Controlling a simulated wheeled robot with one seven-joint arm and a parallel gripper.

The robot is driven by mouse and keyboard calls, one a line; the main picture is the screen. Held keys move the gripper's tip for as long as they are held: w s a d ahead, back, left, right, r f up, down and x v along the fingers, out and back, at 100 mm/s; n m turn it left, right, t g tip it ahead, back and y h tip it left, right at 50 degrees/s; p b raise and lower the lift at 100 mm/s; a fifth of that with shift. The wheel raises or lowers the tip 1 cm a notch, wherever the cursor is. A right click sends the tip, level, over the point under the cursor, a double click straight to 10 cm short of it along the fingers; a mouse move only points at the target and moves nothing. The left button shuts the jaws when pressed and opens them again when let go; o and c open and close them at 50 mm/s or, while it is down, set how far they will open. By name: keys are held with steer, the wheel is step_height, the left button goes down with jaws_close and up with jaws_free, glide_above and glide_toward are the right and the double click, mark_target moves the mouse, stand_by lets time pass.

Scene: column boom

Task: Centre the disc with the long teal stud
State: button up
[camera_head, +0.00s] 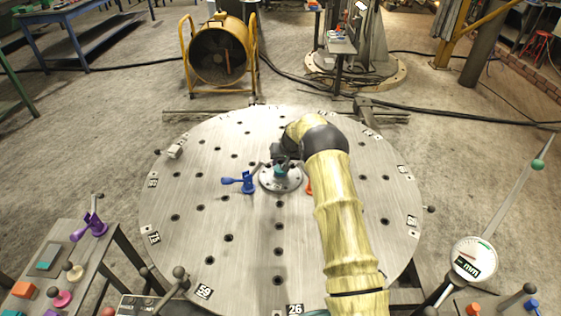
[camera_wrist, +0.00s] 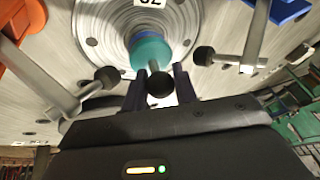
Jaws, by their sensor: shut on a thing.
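The disc (camera_head: 268,182) is a round metal plate lying near the middle of a large drilled round table. It also fills the top of the wrist view (camera_wrist: 95,22). The teal stud (camera_wrist: 150,52) stands up from the disc, and a bit of teal shows in the head view (camera_head: 279,171). My gripper (camera_wrist: 159,72) is shut on the stud, its two dark fingers either side of a black ball in front of the teal part. The exact contact is partly hidden. In the head view my gripper (camera_head: 285,160) is over the disc.
A blue clamp (camera_head: 240,182) stands left of the disc, and an orange one (camera_head: 309,187) right of it, partly behind my arm. Black-balled levers flank the stud. A dial marked mm (camera_head: 473,260) stands at right. A side table (camera_head: 62,238) with coloured parts is at left.

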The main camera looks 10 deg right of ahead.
steer(key=o, duration=0.7)
steer(key=shift+r, duration=0.1)
steer(key=shift+r+p, duration=1.85)
steer(key=shift+r, duration=1.9)
steer(key=shift+o, duration=0.4)
steer(key=o, duration=0.5)
steer(key=shift+f, duration=0.1)
